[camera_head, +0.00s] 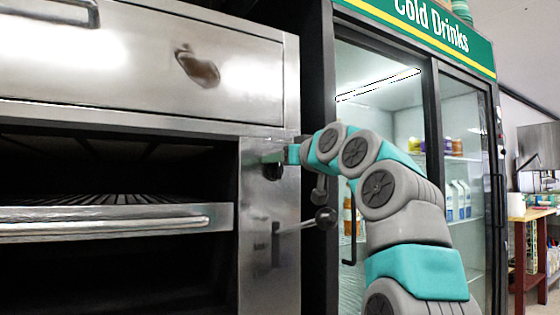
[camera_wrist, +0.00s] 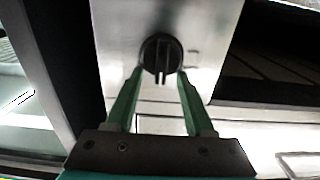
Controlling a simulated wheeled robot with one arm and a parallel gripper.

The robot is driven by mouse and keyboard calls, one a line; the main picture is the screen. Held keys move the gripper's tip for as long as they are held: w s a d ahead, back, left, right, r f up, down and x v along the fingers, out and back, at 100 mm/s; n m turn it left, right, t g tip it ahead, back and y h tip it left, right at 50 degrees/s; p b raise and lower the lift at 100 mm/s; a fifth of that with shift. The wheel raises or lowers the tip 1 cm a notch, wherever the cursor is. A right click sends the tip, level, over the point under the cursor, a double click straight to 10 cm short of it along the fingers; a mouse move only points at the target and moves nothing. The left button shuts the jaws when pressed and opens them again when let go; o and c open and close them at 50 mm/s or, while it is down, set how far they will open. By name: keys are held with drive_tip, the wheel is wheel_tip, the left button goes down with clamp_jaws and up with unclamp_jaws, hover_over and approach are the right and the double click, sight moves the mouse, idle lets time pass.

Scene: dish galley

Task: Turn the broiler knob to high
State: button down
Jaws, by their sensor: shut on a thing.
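The broiler knob (camera_wrist: 161,56) is a round black dial with a raised grip bar on a steel panel. In the wrist view it sits between the tips of my gripper (camera_wrist: 160,78), whose two green fingers are closed on its sides. The bar of the knob looks about upright in that view. In the head view the knob (camera_head: 272,170) is at the panel's upper part, partly hidden by my gripper (camera_head: 284,158). I cannot read any setting marks on the panel.
The steel broiler (camera_head: 150,55) has an open cavity with a rack (camera_head: 110,218) at left. A lever with a black ball end (camera_head: 325,218) sticks out below my gripper. A glass-door drinks fridge (camera_head: 345,55) stands close on the right, behind my arm.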

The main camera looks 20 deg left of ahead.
sight(269, 170)
drive_tip(key=shift+a+f, duration=0.1)
drive_tip(key=shift+f, duration=0.05)
drive_tip(key=n, duration=0.3)
drive_tip(key=n+p, duration=0.1)
drive_tip(key=n, duration=0.3)
drive_tip(key=s+a+f+n, duration=0.1)
drive_tip(key=n, duration=0.3)
drive_tip(key=shift+s+p, duration=0.1)
drive_tip(key=shift+p, duration=0.25)
drive_tip(key=n, duration=0.3)
drive_tip(key=f+n, duration=0.1)
drive_tip(key=n, duration=0.2)
drive_tip(key=shift+s, duration=0.1)
drive_tip(key=shift+f+n, duration=0.15)
drive_tip(key=shift+n, duration=1.75)
